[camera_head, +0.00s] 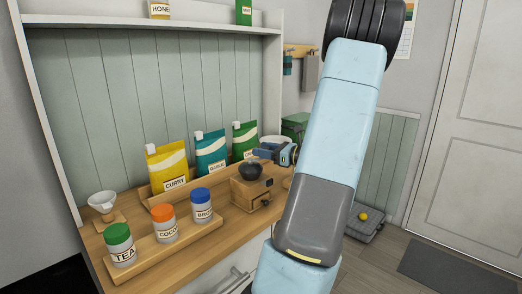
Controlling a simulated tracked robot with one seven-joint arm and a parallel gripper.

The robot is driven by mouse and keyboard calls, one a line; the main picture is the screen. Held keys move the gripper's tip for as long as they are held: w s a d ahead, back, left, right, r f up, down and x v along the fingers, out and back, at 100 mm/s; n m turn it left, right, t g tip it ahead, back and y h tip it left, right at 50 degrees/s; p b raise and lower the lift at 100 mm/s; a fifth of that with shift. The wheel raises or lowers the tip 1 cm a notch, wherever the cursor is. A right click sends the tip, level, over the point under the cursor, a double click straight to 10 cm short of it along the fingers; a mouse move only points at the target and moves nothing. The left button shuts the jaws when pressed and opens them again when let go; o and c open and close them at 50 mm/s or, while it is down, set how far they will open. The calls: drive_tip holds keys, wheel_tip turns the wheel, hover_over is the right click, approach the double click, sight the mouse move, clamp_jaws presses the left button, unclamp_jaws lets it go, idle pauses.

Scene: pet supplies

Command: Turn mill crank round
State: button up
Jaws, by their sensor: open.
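The mill (251,192) is a small wooden box with a dark bowl-shaped top and a small knob on its front. It stands on the wooden counter right of the jars. Its crank cannot be made out clearly; the dark parts above the bowl blend with my gripper. My gripper (264,153) is small in view, just above and behind the mill's bowl, partly cut off by my arm. It is open, and I cannot tell whether it touches the crank.
Jars labelled TEA (121,246), COCOA (165,224) and BRO (202,207) stand on a wooden rack. Curry (167,166), garlic (211,153) and green (244,139) pouches stand behind. A white funnel (102,201) sits at left. My arm hides the counter's right end.

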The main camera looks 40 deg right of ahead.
drive_tip(key=shift+x, duration=0.75)
clamp_jaws()
